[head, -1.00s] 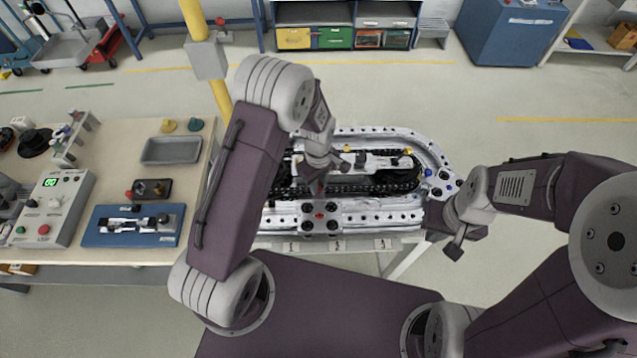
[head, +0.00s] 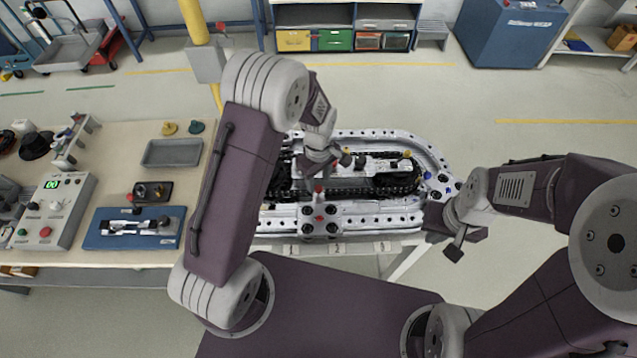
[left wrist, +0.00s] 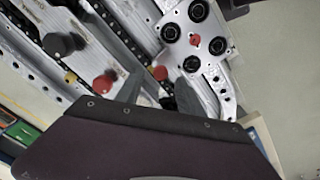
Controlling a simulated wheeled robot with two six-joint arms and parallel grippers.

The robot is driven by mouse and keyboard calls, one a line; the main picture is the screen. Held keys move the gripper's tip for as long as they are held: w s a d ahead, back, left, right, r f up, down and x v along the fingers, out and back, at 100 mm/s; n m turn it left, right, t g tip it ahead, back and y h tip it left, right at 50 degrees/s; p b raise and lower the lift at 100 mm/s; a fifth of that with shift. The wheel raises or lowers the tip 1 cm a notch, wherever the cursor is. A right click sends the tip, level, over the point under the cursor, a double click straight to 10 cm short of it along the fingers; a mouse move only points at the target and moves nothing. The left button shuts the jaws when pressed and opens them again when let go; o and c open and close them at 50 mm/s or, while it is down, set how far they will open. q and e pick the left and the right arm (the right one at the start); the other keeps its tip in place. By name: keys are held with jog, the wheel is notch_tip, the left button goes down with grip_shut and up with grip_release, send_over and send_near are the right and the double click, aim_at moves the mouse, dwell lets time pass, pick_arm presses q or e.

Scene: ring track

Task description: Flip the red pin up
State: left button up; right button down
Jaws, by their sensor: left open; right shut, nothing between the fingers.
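A red pin (head: 319,190) shows at the far edge of the carriage plate (head: 307,228) on the near rail of the ring track. In the left wrist view its red tip (left wrist: 160,72) appears between the finger ends; I cannot tell its exact tilt. My left gripper (head: 316,178) is open, just behind the pin in the head view; its two fingers (left wrist: 157,88) show apart in the left wrist view. The plate carries black rollers and a red centre (left wrist: 194,41). My right gripper (head: 455,251) is shut and empty at the track's right end.
The ring track (head: 437,152) has a chain and a middle rail with knobs, one yellow (head: 407,155). A second red knob (left wrist: 103,85) and a dark knob (left wrist: 57,43) show in the left wrist view. A workbench (head: 110,185) with a control box stands at left.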

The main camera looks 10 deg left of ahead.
aim_at(318, 187)
pick_arm(q)
notch_tip(318, 187, up, 7)
jog(key=b, duration=0.1)
jog(key=shift+s, duration=0.1)
dwell(0.4)
jog(key=s+a+f+m+b, duration=0.2)
jog(key=s+m, duration=0.3)
jog(key=s, duration=0.2)
jog(key=s+a+f+m+t+b, duration=0.1)
jog(key=s+a+f+m+b, duration=0.1)
jog(key=s+m, duration=0.3)
jog(key=shift+s+a+f+m+b, duration=0.15)
jog(key=shift+s+a+m+b, duration=0.25)
jog(key=shift+s+a+b, duration=0.35)
